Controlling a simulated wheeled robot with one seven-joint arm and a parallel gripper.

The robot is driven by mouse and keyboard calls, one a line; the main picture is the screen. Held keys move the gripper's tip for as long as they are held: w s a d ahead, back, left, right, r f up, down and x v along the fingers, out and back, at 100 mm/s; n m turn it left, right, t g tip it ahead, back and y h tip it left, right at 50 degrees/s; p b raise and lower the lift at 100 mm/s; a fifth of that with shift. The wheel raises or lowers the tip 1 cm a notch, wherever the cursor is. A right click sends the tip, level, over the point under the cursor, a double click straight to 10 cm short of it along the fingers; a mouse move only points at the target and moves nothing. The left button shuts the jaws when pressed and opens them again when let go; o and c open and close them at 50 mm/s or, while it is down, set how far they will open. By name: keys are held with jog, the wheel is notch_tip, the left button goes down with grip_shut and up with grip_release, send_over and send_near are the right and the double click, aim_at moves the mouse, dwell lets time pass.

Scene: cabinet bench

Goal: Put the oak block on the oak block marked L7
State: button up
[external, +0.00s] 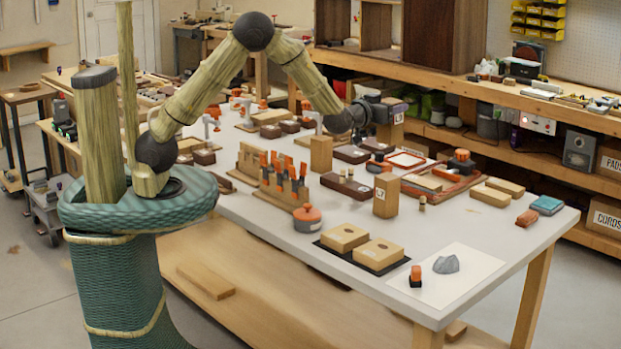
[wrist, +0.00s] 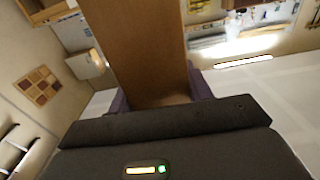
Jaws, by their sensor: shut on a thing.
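My gripper (external: 392,110) is at the end of my outstretched arm, above the far middle of the bench. It is shut on an oak block (wrist: 140,45), which fills the space between the purple fingers in the wrist view. In the external view the held block (external: 397,118) shows only in part at the gripper. An upright oak block (external: 386,197) stands on the bench, nearer the camera and below my gripper; it bears a small dark mark, apparently L7. Another upright oak block (external: 321,155) stands farther left. The held block is apart from both.
A rack of orange-handled tools (external: 284,178) and an orange-lidded pot (external: 307,217) stand left of the marked block. A red-edged tray (external: 450,183) lies to its right. Flat wooden blocks on a black mat (external: 376,265) are in front. Bare bench top shows around the marked block.

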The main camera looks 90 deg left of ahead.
aim_at(383, 143)
dwell(0.3)
jog(key=shift+f, duration=3.1)
jog(key=shift+f+p, duration=0.35)
jog(key=shift+f, duration=1.55)
jog(key=shift+f, duration=0.1)
jog(key=o, duration=1.3)
jog(key=shift+c, duration=0.2)
